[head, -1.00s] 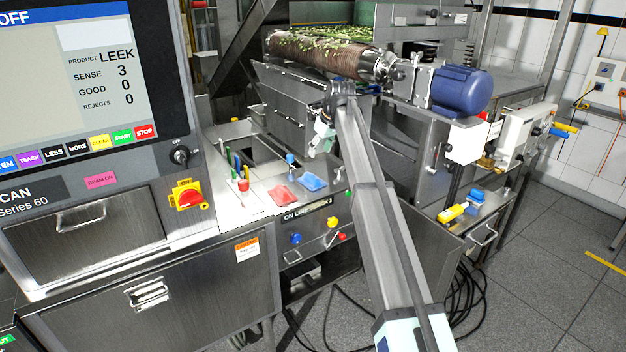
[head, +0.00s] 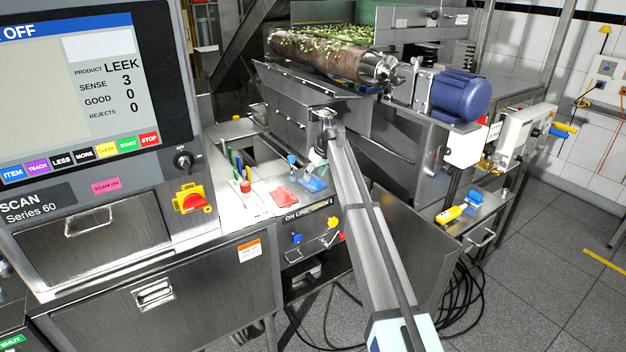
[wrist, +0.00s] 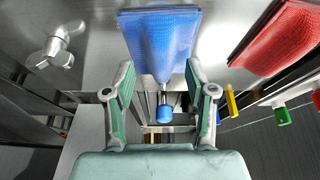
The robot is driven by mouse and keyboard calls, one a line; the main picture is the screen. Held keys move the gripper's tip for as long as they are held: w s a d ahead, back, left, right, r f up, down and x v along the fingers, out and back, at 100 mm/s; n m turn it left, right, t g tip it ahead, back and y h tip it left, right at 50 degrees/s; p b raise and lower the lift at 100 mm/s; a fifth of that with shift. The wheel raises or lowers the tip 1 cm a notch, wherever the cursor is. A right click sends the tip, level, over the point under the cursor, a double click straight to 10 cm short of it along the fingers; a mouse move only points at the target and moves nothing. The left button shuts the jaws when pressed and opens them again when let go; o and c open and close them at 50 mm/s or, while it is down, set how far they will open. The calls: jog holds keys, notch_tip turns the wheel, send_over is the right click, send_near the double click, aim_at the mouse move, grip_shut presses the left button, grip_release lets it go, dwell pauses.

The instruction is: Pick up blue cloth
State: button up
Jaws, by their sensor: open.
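The blue cloth (head: 314,184) lies on the steel ledge of the machine, to the right of a red cloth (head: 283,196). In the wrist view the blue cloth (wrist: 160,42) hangs over the ledge edge, straight ahead of and between the finger lines. My gripper (wrist: 159,68) is open, with its two green fingers apart and nothing held. The cloth's near end reaches about as far as the fingertips; I cannot tell whether they touch it. In the head view my wrist hides most of the gripper, just above the cloth.
The red cloth also shows in the wrist view (wrist: 280,38). A steel wing knob (wrist: 58,46) stands at left there. A blue knob (wrist: 165,114) sits below the cloth. Upright coloured tools (head: 240,172) stand left of the cloths. A sloping steel chute (head: 300,95) rises behind.

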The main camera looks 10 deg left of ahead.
aim_at(314, 176)
jog(key=shift+x, duration=0.8)
jog(key=c, duration=1.1)
jog(key=shift+o, duration=0.2)
jog(key=shift+r, duration=0.2)
notch_tip(314, 176, up, 20)
jog(key=b, duration=0.4)
jog(key=shift+f, duration=0.15)
jog(key=o, duration=0.3)
grip_shut()
